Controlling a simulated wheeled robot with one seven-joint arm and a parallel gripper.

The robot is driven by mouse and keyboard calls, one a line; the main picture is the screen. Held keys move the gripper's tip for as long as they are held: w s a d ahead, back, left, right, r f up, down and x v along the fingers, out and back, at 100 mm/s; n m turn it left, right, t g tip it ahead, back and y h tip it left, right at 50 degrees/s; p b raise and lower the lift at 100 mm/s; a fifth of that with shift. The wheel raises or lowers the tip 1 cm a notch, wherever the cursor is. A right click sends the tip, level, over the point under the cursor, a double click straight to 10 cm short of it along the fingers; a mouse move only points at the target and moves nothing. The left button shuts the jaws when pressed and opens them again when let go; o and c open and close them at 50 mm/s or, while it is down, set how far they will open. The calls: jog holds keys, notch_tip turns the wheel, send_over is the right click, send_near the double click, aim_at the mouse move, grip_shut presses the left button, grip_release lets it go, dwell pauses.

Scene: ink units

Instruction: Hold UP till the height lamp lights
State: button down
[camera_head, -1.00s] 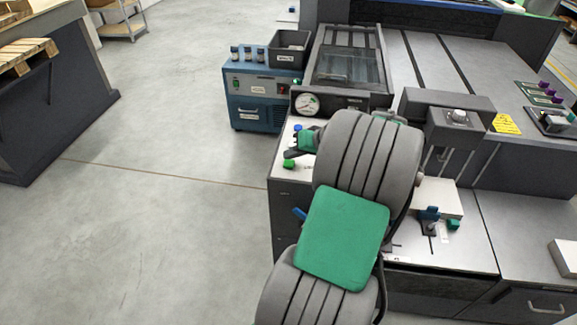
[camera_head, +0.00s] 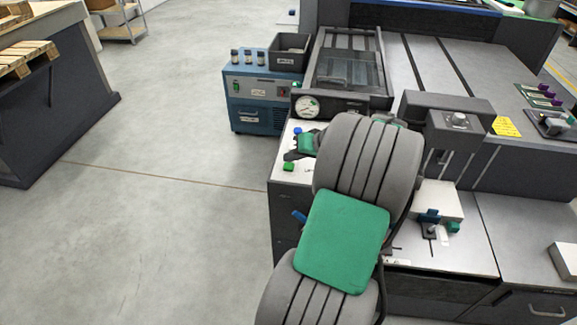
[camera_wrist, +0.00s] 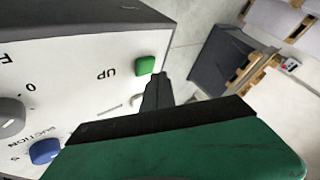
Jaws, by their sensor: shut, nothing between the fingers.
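The green button (camera_wrist: 145,66) beside the printed word UP is on a white panel (camera_wrist: 75,75) in the wrist view. In the head view the green button (camera_head: 288,167) is near the panel's left edge. My gripper (camera_wrist: 158,77) is shut and empty, its dark tip close beside the button's lower right edge in the wrist view. I cannot tell whether it touches. In the head view my gripper (camera_head: 290,155) shows just above the button, partly hidden by my arm. I cannot make out a height lamp.
A blue button (camera_wrist: 46,151) and a grey knob (camera_wrist: 10,118) share the panel. A round gauge (camera_head: 307,107) stands behind it. A blue cabinet (camera_head: 255,100) is to the left. The floor at left is clear.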

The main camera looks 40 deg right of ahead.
aim_at(292, 167)
jog(key=shift+f, duration=0.1)
dwell(0.7)
jog(key=shift+f, duration=0.3)
jog(key=shift+f+b, duration=0.5)
dwell(1.3)
dwell(3.8)
jog(key=shift+r+p, duration=0.7)
jog(key=shift+r, duration=0.2)
jog(key=shift+r+p, duration=1.95)
jog(key=shift+r, duration=0.55)
